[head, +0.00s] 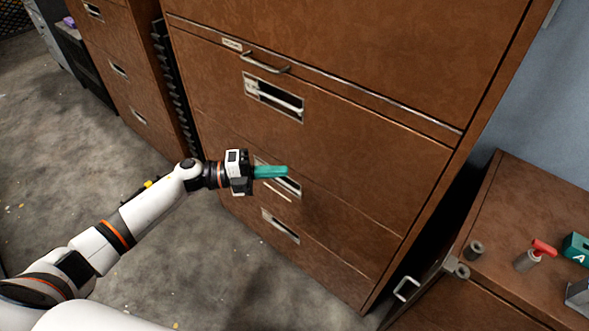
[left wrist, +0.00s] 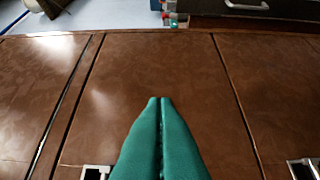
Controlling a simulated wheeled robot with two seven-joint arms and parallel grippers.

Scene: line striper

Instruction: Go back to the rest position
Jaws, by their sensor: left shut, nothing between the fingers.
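My left gripper (head: 287,172) reaches in from the left in the head view, its teal fingers in front of the tall brown drawer cabinet (head: 350,150). The fingers lie together with nothing between them. In the left wrist view the closed teal fingers (left wrist: 160,100) point across the brown cabinet front (left wrist: 110,80). I cannot tell whether the fingertips touch the cabinet. My right gripper is in neither view.
A low brown cabinet (head: 540,210) stands at the right, with a red-topped bottle (head: 530,259), a teal box (head: 577,248) and a small dark cylinder (head: 473,250) on it. Another brown drawer cabinet (head: 120,50) stands at the left. Grey floor (head: 60,150) is open at the left.

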